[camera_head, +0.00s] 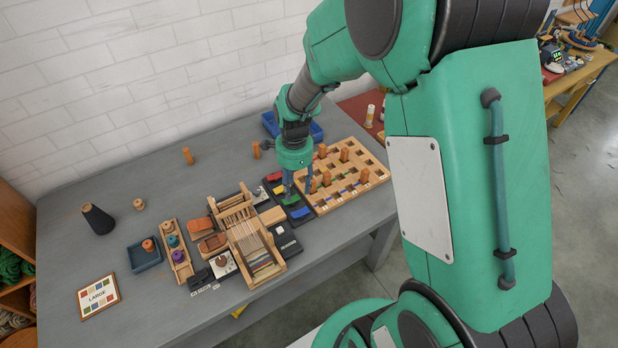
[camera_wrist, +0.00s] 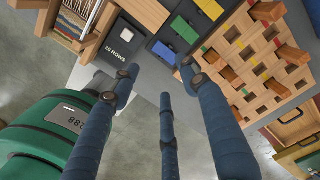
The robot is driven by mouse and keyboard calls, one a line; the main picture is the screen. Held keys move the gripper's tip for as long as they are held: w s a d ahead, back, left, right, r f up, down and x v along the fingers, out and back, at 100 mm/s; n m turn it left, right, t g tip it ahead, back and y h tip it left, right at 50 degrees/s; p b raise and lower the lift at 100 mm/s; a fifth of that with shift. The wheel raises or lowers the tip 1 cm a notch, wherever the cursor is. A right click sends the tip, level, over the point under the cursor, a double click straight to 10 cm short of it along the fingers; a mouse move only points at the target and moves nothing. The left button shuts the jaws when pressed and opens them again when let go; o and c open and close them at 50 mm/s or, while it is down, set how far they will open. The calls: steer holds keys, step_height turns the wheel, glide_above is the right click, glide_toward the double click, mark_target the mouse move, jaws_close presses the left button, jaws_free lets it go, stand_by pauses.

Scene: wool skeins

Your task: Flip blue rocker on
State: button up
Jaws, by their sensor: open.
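The blue rocker (camera_head: 300,212) sits at the near end of a dark panel holding a row of coloured rockers. In the wrist view the blue rocker (camera_wrist: 164,50) lies just beyond my fingertips, near the right one, with no clear contact. I cannot tell which way it is tilted. The green rocker (camera_head: 291,199) is beside it, with yellow and red rockers farther along. My gripper (camera_head: 298,191) points down over the panel. It is open and empty, its fingers spread apart in the wrist view (camera_wrist: 158,76).
A wooden peg board (camera_head: 372,170) with upright pegs stands right of the panel. A small loom (camera_head: 262,262) and a black box marked "20 ROWS" (camera_wrist: 119,41) are to the left. The table's front edge is close.

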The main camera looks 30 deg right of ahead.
steer(key=shift+d+n+y+p, duration=0.4)
steer(key=shift+d+n, duration=0.45)
steer(key=shift+n, duration=2.4)
steer(key=shift+d+n+y+p, duration=0.3)
steer(key=shift+d+n, duration=0.5)
steer(key=shift+n, duration=2.4)
steer(key=shift+d+n+y+p, duration=0.4)
steer(key=shift+d+n, duration=0.45)
steer(key=shift+n, duration=2.4)
steer(key=shift+w, duration=0.1)
steer(key=shift+r, duration=0.1)
steer(key=s+a+r+t+h, duration=0.1)
steer(key=s+a+r, duration=0.25)
steer(key=r, duration=0.65)
steer(key=s+a+r+t+h, duration=0.15)
steer(key=a+r, duration=0.35)
steer(key=r, duration=0.5)
steer(key=s+a+r+t, duration=0.1)
steer(key=s+a+r, duration=0.1)
steer(key=s+r, duration=0.3)
steer(key=s+a+r+t, duration=0.2)
steer(key=s+r, duration=0.4)
steer(key=s, duration=0.4)
steer(key=shift+s+a+r, duration=0.2)
steer(key=shift+s+a, duration=0.2)
steer(key=shift+a, duration=0.25)
